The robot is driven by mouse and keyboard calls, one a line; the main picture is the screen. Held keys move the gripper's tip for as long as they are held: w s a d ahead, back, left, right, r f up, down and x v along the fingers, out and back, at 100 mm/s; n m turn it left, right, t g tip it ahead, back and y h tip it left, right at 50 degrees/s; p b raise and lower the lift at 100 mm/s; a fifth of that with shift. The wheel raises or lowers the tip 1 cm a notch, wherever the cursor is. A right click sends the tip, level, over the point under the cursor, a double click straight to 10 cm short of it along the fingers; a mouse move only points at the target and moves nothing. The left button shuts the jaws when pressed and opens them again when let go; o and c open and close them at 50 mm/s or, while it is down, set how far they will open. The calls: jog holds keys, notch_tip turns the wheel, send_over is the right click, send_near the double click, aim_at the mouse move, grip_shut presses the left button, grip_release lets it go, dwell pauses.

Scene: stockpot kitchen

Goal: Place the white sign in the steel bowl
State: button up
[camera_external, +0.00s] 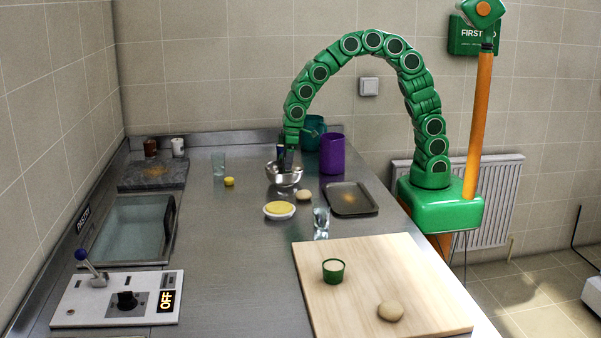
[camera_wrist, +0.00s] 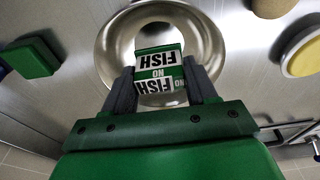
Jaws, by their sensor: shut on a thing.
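The white sign (camera_wrist: 158,62), with green bands and the words NO FISH, is between the two dark fingers of my gripper (camera_wrist: 162,80) in the wrist view. My gripper is shut on it. The steel bowl (camera_wrist: 113,40) lies behind the sign in that view, its rim around the sign's far end. In the external view the steel bowl (camera_external: 284,178) stands on the counter, and my gripper (camera_external: 286,158) points down at its opening. The sign is too small to make out there, and I cannot tell whether it touches the bowl.
A yellow-filled white dish (camera_external: 279,211), a bun (camera_external: 304,194) and a dark tray (camera_external: 351,198) are near the bowl. A purple container (camera_external: 332,154) and a teal one (camera_external: 312,132) stand behind. A glass (camera_external: 321,223) stands in front. The counter left of the bowl is mostly clear.

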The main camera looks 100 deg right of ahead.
jog(key=shift+w+f, duration=0.5)
jog(key=shift+w, duration=0.05)
jog(key=shift+f, duration=1.6)
jog(key=shift+f, duration=0.15)
jog(key=o, duration=1.1)
jog(key=shift+c, duration=0.2)
